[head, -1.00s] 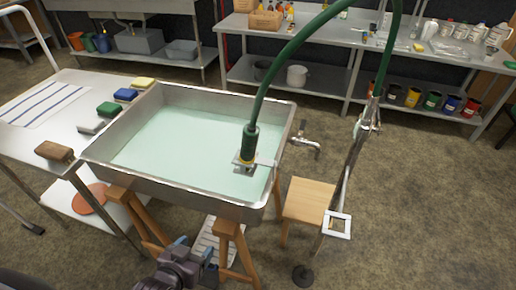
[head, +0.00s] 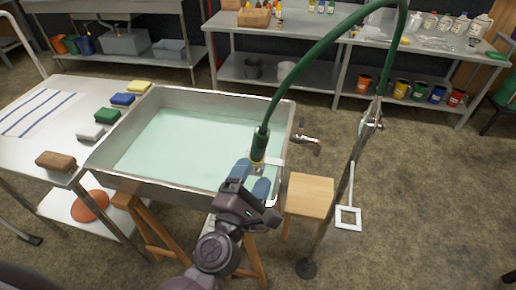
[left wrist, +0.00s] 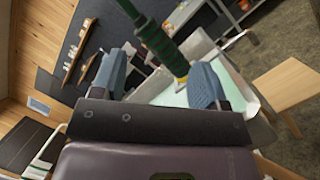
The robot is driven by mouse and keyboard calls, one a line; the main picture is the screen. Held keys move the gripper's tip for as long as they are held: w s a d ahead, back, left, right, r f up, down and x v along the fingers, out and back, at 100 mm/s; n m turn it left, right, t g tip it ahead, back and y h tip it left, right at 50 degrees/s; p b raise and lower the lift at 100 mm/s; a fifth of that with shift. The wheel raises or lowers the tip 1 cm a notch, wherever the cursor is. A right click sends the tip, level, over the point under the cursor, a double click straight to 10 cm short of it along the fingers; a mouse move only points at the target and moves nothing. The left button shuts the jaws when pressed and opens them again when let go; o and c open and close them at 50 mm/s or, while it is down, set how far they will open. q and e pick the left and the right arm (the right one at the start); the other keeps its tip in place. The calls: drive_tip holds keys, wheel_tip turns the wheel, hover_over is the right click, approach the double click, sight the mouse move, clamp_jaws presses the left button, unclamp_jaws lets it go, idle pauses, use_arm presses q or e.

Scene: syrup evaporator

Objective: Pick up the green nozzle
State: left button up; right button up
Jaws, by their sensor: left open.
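The green nozzle (head: 260,145) hangs on the end of a green hose, over the near right part of a steel pan (head: 141,186) of pale green liquid. It has a yellow band near its lower end. My left gripper (head: 252,178) is open, just below and in front of the nozzle in the head view. In the left wrist view the nozzle (left wrist: 160,42) comes down between the two blue-grey fingers, beyond their tips as far as I can tell. No contact shows. My right gripper is out of view.
A metal stand (head: 345,190) carries the hose at the right, beside a small wooden stool (head: 310,195). A side table (head: 40,135) at the left holds several coloured blocks and a brown brush (head: 56,161). Shelves stand at the back.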

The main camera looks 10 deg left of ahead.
sight(257, 153)
use_arm(q)
drive_tip(key=shift+w+a+f+n+g+y, duration=0.2)
drive_tip(key=shift+w+f+n+g+y, duration=0.3)
drive_tip(key=shift+w+n, duration=1.45)
drive_tip(key=shift+w+a+f+n+g+y, duration=0.3)
drive_tip(key=shift+w+n+y, duration=0.25)
drive_tip(key=shift+w+n, duration=1.4)
drive_tip(key=shift+w+a+f+n+g+y, duration=0.15)
drive_tip(key=shift+w+f+n+g+y, duration=0.35)
drive_tip(key=shift+w+n, duration=1.45)
drive_tip(key=shift+s+r, duration=0.1)
drive_tip(key=shift+s, duration=0.15)
drive_tip(key=shift+c, duration=0.3)
drive_tip(key=c, duration=1)
